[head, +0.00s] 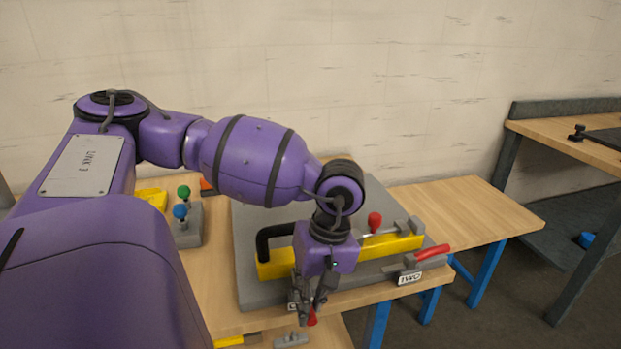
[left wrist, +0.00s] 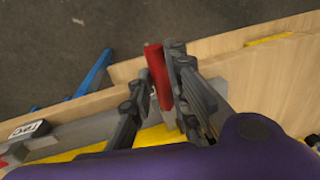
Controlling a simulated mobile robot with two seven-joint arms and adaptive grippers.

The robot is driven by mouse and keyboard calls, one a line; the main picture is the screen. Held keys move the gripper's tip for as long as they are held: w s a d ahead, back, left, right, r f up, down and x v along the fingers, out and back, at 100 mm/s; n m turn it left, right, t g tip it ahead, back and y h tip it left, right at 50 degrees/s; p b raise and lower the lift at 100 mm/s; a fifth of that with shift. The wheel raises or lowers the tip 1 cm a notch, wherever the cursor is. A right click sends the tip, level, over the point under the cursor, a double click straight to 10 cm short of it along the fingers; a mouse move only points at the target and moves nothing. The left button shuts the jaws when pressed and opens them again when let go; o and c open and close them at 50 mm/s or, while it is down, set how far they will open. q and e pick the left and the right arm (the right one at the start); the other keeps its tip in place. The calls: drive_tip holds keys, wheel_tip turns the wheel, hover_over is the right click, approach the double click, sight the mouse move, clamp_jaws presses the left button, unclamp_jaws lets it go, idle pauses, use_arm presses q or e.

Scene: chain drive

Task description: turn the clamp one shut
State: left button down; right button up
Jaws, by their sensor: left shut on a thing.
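The red handle (head: 312,317) of the clamp at the front left of the grey fixture plate shows just below my left gripper (head: 312,306). That clamp's label is mostly hidden behind the fingers, so I cannot read it. In the left wrist view the red handle (left wrist: 158,75) lies between the fingers of my left gripper (left wrist: 158,72), which is shut on it. The handle points out over the table's front edge. The clamp's body is mostly hidden. My right gripper is not in view.
A second clamp with a red handle (head: 432,252) and a label TWO (head: 410,278) stands at the right. A yellow bar (head: 390,246) and a red knob (head: 375,221) lie behind my gripper. Green (head: 183,191) and blue (head: 180,211) knobs stand at the left. The table's right end (head: 470,208) is clear.

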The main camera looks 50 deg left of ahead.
use_arm(q)
drive_tip(key=c, duration=1.6)
unclamp_jaws()
drive_tip(key=shift+c, duration=0.2)
wheel_tip(320, 180, up, 12)
drive_tip(key=w, duration=0.2)
drive_tip(key=shift+d, duration=0.4)
drive_tip(key=shift+f, duration=0.15)
